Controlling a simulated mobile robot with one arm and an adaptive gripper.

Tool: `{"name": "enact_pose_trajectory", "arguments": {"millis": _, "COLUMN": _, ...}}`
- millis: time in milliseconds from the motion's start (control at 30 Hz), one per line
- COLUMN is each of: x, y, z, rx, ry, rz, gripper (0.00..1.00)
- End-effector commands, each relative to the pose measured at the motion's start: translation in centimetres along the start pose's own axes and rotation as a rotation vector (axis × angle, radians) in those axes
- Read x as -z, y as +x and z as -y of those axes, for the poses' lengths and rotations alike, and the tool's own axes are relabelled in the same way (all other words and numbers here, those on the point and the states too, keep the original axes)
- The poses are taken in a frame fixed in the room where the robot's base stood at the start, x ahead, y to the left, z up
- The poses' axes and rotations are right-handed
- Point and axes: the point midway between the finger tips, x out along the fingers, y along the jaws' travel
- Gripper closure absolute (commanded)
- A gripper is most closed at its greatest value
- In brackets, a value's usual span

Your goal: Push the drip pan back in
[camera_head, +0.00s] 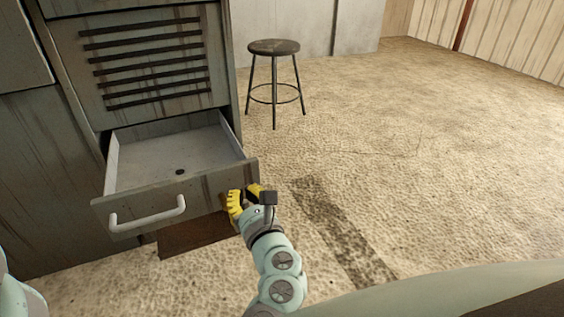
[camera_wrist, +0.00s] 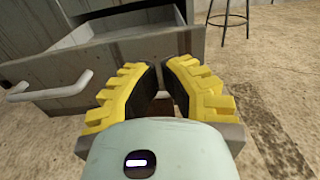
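The drip pan (camera_head: 165,160) is a grey drawer pulled out of the cabinet, with a small dark round spot on its floor. Its front panel (camera_head: 206,190) carries a pale bar handle (camera_head: 148,214) on the left part. My gripper (camera_head: 246,197) is at the right part of the front panel, right of the handle. In the wrist view, the yellow fingers (camera_wrist: 160,88) have dark pads with a narrow gap between them and nothing held. The front panel lies just beyond the fingertips, with the handle (camera_wrist: 48,88) to the left. Whether they touch it I cannot tell.
The grey cabinet (camera_head: 70,60) has a slatted vent panel above the pan. A dark round stool (camera_head: 274,47) stands behind and to the right. A brown plate or patch (camera_head: 195,236) lies low under the pan front. The floor to the right is open.

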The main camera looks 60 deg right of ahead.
Motion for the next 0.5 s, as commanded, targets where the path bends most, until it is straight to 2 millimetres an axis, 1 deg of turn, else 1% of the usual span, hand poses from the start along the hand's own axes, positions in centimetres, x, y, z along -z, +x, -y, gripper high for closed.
{"name": "enact_pose_trajectory", "arguments": {"millis": 33, "x": 0.3, "y": 1.1, "z": -0.3, "rx": -0.010, "ry": -0.003, "rz": 0.003, "gripper": 1.00}}
{"name": "enact_pose_trajectory", "arguments": {"millis": 200, "x": 0.4, "y": 4.0, "z": -0.3, "rx": -0.009, "ry": -0.002, "rz": 0.001, "gripper": 1.00}}
{"name": "enact_pose_trajectory", "arguments": {"millis": 333, "x": 0.2, "y": 5.7, "z": -0.2, "rx": -0.006, "ry": -0.002, "rz": 0.003, "gripper": 1.00}}
{"name": "enact_pose_trajectory", "arguments": {"millis": 500, "x": 0.1, "y": 6.8, "z": -0.2, "rx": -0.006, "ry": 0.001, "rz": 0.000, "gripper": 1.00}}
